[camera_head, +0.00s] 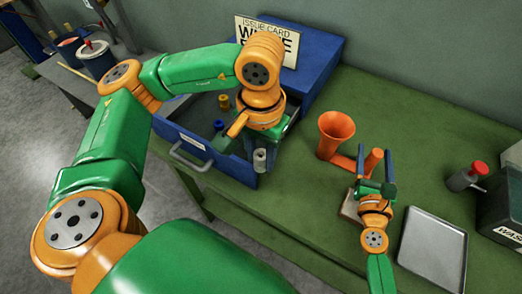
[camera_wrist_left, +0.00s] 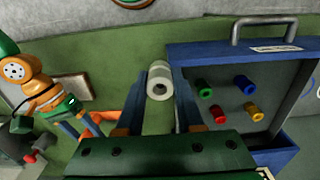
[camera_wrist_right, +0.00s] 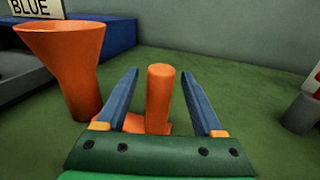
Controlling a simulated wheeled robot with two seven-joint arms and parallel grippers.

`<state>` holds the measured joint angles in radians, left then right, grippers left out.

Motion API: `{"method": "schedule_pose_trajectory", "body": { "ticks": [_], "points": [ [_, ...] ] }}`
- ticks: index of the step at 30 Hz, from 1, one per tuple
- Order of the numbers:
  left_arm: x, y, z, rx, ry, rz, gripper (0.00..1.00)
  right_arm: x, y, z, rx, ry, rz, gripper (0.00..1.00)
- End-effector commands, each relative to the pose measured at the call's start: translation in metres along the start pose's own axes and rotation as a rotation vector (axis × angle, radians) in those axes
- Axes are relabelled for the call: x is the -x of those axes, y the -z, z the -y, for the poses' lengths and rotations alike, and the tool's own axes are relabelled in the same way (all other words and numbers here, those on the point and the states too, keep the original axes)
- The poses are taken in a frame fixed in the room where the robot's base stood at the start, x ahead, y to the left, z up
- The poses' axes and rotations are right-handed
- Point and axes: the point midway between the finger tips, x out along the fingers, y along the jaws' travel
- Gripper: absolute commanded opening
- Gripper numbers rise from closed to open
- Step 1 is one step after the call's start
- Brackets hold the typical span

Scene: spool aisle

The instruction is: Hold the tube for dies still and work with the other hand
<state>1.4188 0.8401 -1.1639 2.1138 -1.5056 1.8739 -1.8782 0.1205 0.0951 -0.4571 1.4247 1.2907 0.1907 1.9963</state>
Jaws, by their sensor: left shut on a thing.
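An orange fixture stands on the green bench, with a flared funnel (camera_head: 335,132) (camera_wrist_right: 62,62) and an upright orange post (camera_wrist_right: 160,92) beside it. I cannot tell which part is the tube for dies. My right gripper (camera_head: 375,187) (camera_wrist_right: 160,105) is open, with its fingers on either side of the post and gaps showing at both sides. My left gripper (camera_wrist_left: 158,100) is shut on a white spool (camera_wrist_left: 158,82), also visible in the head view (camera_head: 260,160), near the drawer's right end. Its fingers are partly hidden in the head view.
A blue open drawer (camera_wrist_left: 235,52) holds several coloured spools (camera_wrist_left: 245,84). An issue card (camera_head: 268,40), partly covered by my left arm, stands behind; its lower word reads BLUE in the right wrist view. A grey tray (camera_head: 433,248), red-topped container (camera_head: 465,178) and waste bin (camera_head: 503,215) stand right.

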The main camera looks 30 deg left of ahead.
Motion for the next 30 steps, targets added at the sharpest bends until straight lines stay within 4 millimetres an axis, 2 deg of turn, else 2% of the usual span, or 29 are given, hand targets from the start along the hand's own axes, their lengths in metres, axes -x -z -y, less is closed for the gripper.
{"method": "schedule_pose_trajectory", "body": {
  "ticks": [7, 10, 21, 25, 30],
  "points": [
    [0.000, 0.000, 0.000, 0.000, 0.000, 0.000, 0.00, 0.000, 0.000, 0.000, 0.000, 0.000, 0.000, 0.70],
    [0.000, 0.000, 0.000, 0.000, 0.000, 0.000, 0.00, 0.007, 0.001, 0.000, -0.003, 0.000, -0.002, 0.70],
    [0.000, 0.000, 0.000, 0.000, 0.000, 0.000, 0.00, 0.101, 0.001, 0.000, 0.005, -0.002, -0.004, 0.70],
    [0.000, 0.000, 0.000, 0.000, 0.000, 0.000, 0.00, 0.117, 0.001, 0.000, 0.003, -0.001, -0.002, 0.70],
    [0.000, 0.000, 0.000, 0.000, 0.000, 0.000, 0.00, 0.120, 0.000, 0.000, 0.000, 0.000, 0.000, 0.70]
  ]
}}
